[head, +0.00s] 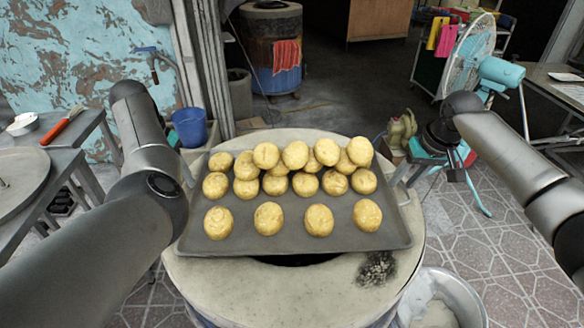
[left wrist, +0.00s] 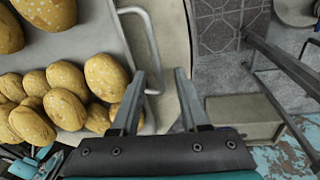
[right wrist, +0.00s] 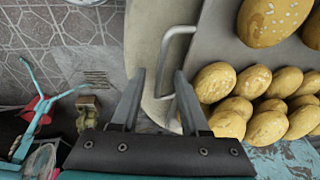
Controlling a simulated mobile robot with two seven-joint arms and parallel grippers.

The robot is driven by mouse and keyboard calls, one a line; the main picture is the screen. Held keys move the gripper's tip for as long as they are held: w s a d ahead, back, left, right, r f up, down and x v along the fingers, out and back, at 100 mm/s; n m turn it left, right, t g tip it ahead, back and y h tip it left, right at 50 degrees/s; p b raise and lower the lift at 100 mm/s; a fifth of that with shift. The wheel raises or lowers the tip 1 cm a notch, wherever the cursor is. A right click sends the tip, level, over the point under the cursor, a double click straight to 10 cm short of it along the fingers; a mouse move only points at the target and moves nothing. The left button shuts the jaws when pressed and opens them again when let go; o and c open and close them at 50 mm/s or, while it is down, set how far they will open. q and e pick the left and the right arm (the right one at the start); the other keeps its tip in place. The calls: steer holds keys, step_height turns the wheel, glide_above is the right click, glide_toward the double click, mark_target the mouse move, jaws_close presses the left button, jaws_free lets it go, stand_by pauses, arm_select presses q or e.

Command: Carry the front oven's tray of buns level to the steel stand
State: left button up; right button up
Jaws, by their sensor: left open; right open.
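The dark grey tray (head: 290,236) lies on the round pale top of the front oven (head: 240,292), with golden buns, some piled at its far side. Its left handle (left wrist: 154,50) shows in the left wrist view, the right handle (right wrist: 168,50) in the right wrist view. My left gripper (left wrist: 160,74) is open by the left handle, which reaches between its fingers in the picture. My right gripper (right wrist: 160,74) is open at the right handle in the same way. Neither grips it. My left gripper is hidden behind its arm in the head view.
A grey metal table (head: 64,165) stands at the left, with a red-handled tool (head: 63,125) on it; I cannot tell if it is the steel stand. A metal tub (head: 445,300) stands by the oven's right front. A teal fan (head: 485,70) stands at the right.

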arm_select(q)
jaws_close()
arm_select(e)
jaws_close()
arm_select(q)
steer(key=shift+a, duration=0.1)
stand_by(0.9)
steer(key=shift+w+r, duration=0.1)
steer(key=shift+r, duration=0.1)
arm_select(e)
steer(key=shift+w+r, duration=0.1)
steer(key=shift+r, duration=0.1)
